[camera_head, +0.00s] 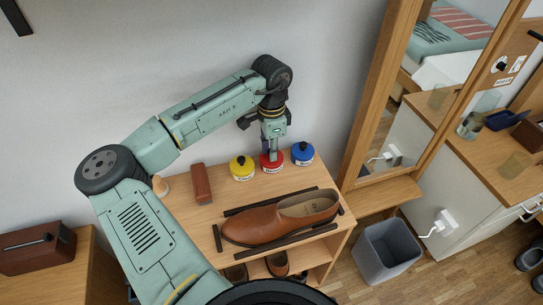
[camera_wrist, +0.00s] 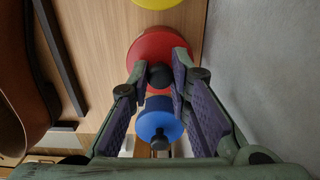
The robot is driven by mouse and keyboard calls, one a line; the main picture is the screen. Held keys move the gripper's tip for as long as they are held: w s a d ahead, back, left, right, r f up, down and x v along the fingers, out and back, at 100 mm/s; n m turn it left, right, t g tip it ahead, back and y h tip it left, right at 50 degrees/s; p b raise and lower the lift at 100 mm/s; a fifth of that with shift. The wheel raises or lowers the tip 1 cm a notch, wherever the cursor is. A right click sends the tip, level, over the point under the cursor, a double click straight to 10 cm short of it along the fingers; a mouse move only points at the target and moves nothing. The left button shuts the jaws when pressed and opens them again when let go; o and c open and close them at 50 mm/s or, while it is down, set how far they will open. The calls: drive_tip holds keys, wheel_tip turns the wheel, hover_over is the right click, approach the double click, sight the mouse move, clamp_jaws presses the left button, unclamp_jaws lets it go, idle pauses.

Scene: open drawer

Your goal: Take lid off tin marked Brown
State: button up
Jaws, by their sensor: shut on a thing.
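Three round tins with black knobs stand in a row on the wooden shelf top: a yellow tin (camera_head: 242,168), a red tin (camera_head: 271,163) and a blue tin (camera_head: 302,154). Each has a white label on its front, too small for me to read surely, so I cannot tell which says Brown. My gripper (camera_head: 272,154) points down over the red tin. In the wrist view my gripper (camera_wrist: 160,75) is shut on the black knob of the red lid (camera_wrist: 150,46). The blue tin (camera_wrist: 160,120) is just beside the fingers. I cannot see any gap under the red lid.
A brown shoe (camera_head: 280,218) lies between dark strips in front of the tins. A brown brush-like block (camera_head: 201,183) lies left of the yellow tin. A wood-framed mirror (camera_head: 400,100) stands to the right, with a grey bin (camera_head: 386,252) on the floor below.

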drive_tip(key=shift+c, duration=0.8)
drive_tip(key=shift+s+r+b, duration=0.15)
drive_tip(key=shift+r+b, duration=0.2)
drive_tip(key=shift+r, duration=0.2)
wheel_tip(320, 180, up, 6)
drive_tip(key=shift+d+f+b, duration=0.1)
drive_tip(key=shift+f+b, duration=0.05)
drive_tip(key=shift+b, duration=0.25)
drive_tip(key=s+d+b, duration=0.1)
drive_tip(key=s+d, duration=0.1)
drive_tip(key=s, duration=0.7)
drive_tip(key=s+d+b, duration=0.1)
drive_tip(key=s+d, duration=0.2)
drive_tip(key=s, duration=0.7)
drive_tip(key=shift+d, duration=0.3)
